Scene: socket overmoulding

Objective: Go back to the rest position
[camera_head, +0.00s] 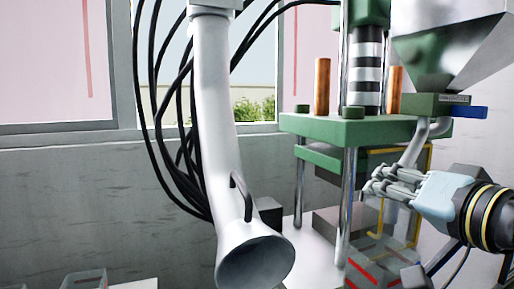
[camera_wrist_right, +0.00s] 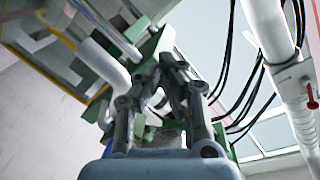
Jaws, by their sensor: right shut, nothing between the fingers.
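My right gripper (camera_head: 372,182) shows at the right of the head view, with its light blue body and grey jointed fingers pointing left. It is in front of the green press and below the hopper spout. In the right wrist view its fingers (camera_wrist_right: 172,62) come together in the middle of the picture. The gripper is shut and holds nothing. My left gripper is in neither view.
The green press (camera_head: 350,129) with steel columns stands close behind the right gripper. A metal hopper (camera_head: 448,55) hangs above it. A white extraction pipe (camera_head: 215,110) and black cables are to the left. Clear boxes (camera_head: 84,280) stand low at left.

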